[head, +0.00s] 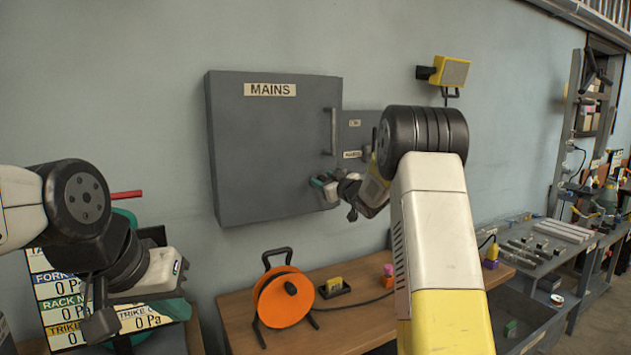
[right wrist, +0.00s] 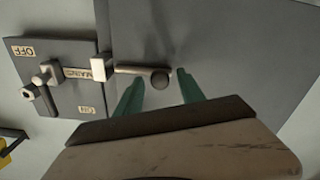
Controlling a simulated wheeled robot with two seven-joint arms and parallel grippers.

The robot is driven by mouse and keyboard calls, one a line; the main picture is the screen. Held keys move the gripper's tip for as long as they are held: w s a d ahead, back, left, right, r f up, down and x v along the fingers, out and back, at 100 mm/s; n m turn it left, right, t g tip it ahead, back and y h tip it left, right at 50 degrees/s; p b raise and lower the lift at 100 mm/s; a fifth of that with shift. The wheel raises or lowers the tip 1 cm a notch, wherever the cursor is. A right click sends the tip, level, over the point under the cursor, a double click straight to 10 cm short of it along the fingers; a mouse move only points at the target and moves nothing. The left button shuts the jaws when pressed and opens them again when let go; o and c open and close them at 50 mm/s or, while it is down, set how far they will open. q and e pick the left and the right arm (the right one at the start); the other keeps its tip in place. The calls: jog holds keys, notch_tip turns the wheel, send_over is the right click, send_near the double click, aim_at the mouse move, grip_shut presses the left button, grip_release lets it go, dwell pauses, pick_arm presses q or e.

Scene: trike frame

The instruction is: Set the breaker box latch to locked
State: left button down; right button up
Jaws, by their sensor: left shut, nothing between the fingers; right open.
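The grey breaker box (head: 272,150), labelled MAINS, hangs on the wall. Its door looks shut. My right gripper (head: 322,186) is at the box's lower right. Its teal fingers (right wrist: 161,92) are open, one on either side of the knob, and I cannot tell if they touch it. My left gripper (head: 100,322) is low at the left, shut and away from the box, its fingertips unclear.
Below the box, a wooden bench (head: 345,325) holds an orange cable reel (head: 284,298). A yellow lamp (head: 452,72) is on the wall at right. A pressure board (head: 60,290) stands behind my left arm.

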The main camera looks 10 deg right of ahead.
grip_shut()
dwell(1.4)
